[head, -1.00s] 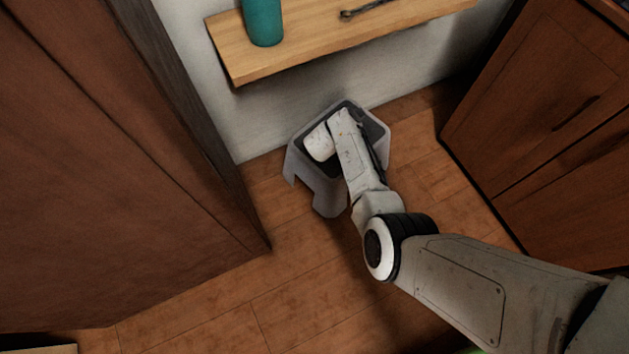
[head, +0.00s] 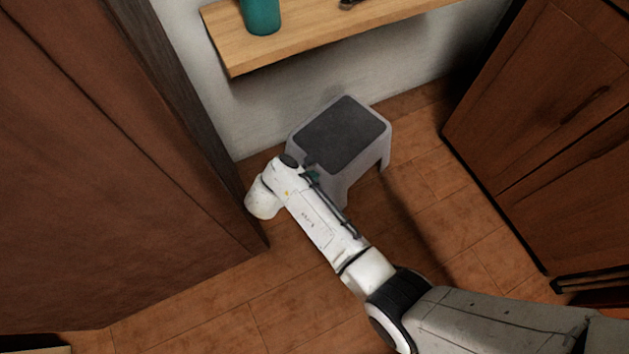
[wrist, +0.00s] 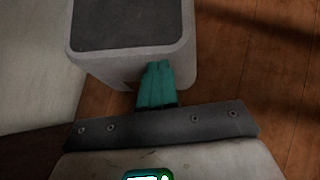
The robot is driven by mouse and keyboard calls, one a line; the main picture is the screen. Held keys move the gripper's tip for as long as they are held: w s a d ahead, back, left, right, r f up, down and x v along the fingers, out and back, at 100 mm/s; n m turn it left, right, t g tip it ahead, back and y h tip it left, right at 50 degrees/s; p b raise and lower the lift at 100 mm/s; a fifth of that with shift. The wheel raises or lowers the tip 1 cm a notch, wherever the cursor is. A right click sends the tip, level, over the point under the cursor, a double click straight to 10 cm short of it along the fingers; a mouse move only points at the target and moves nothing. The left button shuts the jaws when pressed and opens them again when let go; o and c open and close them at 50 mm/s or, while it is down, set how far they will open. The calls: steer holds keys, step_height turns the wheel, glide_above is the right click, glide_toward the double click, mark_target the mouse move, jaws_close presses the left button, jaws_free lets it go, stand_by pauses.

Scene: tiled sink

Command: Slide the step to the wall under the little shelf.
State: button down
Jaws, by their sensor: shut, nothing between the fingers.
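The step (head: 365,158) is a grey stool with a dark top, upright on the floor below the little shelf (head: 330,32). Its back edge is close to the wall (head: 265,112); I cannot tell whether they touch. My gripper (head: 313,175) is at the step's near left side, partly hidden by my arm in the head view. In the wrist view, my gripper's teal fingers (wrist: 158,72) are shut with nothing between them. Their tips are at the side of the step (wrist: 130,62), touching or very near it.
A teal container (head: 261,14) and a small dark object (head: 348,4) are on the shelf. A brown wooden panel (head: 100,170) stands at the left, close to my wrist. Wooden cabinets (head: 560,120) stand at the right. The tiled floor (head: 440,210) right of the step is clear.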

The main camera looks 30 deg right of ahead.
mark_target(325, 171)
steer(key=f+b, duration=0.1)
steer(key=f, duration=0.1)
steer(key=f+b, duration=0.1)
steer(key=f, duration=0.1)
steer(key=shift+d+f, duration=0.2)
steer(key=shift+f, duration=0.15)
steer(key=shift+w+d, duration=0.1)
steer(key=shift+d, duration=0.1)
steer(key=shift+w+d+r+b, duration=0.1)
steer(key=shift+d+b, duration=0.2)
steer(key=shift+b, duration=0.05)
steer(key=shift+w+d, duration=0.15)
steer(key=shift+d, duration=0.1)
steer(key=shift+w+d+r+p, duration=0.1)
steer(key=shift+w+d+p, duration=0.15)
steer(key=shift+d, duration=0.3)
steer(key=shift+w+d+r+p, duration=0.1)
steer(key=shift+w+d+p, duration=0.15)
steer(key=shift+d, duration=0.25)
steer(key=shift+w+d+f, duration=0.15)
steer(key=shift+d+f, duration=0.05)
steer(key=shift+d, duration=0.2)
